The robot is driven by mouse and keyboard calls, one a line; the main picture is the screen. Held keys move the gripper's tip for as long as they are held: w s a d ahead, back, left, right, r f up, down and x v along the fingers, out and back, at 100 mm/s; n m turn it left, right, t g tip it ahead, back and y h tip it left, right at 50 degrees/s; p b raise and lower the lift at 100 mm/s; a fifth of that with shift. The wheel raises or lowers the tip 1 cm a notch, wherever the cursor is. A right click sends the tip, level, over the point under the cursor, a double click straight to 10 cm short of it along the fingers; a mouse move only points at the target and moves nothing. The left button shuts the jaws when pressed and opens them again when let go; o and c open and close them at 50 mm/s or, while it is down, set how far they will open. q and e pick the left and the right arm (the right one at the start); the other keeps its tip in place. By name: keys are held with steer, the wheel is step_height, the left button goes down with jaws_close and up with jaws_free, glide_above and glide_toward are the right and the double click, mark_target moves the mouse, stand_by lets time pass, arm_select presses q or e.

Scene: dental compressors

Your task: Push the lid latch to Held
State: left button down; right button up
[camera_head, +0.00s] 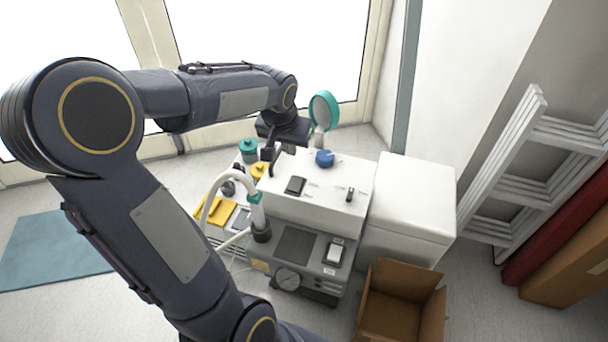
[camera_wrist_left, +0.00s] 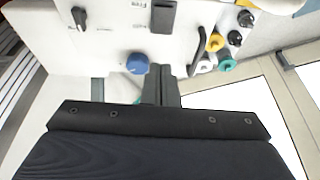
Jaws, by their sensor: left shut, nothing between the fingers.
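The white machine top (camera_head: 325,205) carries a flat black rocker-like piece (camera_head: 295,185), a small dark lever (camera_head: 350,194) and a blue knob (camera_head: 324,158). In the left wrist view the black piece (camera_wrist_left: 163,15) has a label reading "Free" beside it; the dark lever (camera_wrist_left: 78,17) is at upper left. I cannot tell for certain which one is the lid latch. My left gripper (camera_head: 288,149) is shut and empty over the far edge of the top. In the wrist view its fingertips (camera_wrist_left: 160,72) are close beside the blue knob (camera_wrist_left: 137,63). My right gripper is not in view.
A pale hose (camera_head: 215,185) arches at the left. A white box (camera_head: 410,200) and an open carton (camera_head: 400,305) stand at the right.

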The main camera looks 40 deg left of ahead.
mark_target(296, 184)
arm_select(q)
steer(key=b+x, duration=0.1)
steer(key=x, duration=0.3)
steer(key=b+x, duration=0.2)
steer(key=x, duration=0.3)
steer(key=b+x, duration=0.2)
steer(key=x, duration=0.2)
steer(key=shift+s+f, duration=0.25)
steer(key=shift+f, duration=0.25)
steer(key=shift+w+f+b, duration=0.1)
steer(key=shift+f+b, duration=0.2)
steer(key=shift+b, duration=0.15)
steer(key=shift+s+d, duration=0.3)
steer(key=shift+s, duration=0.6)
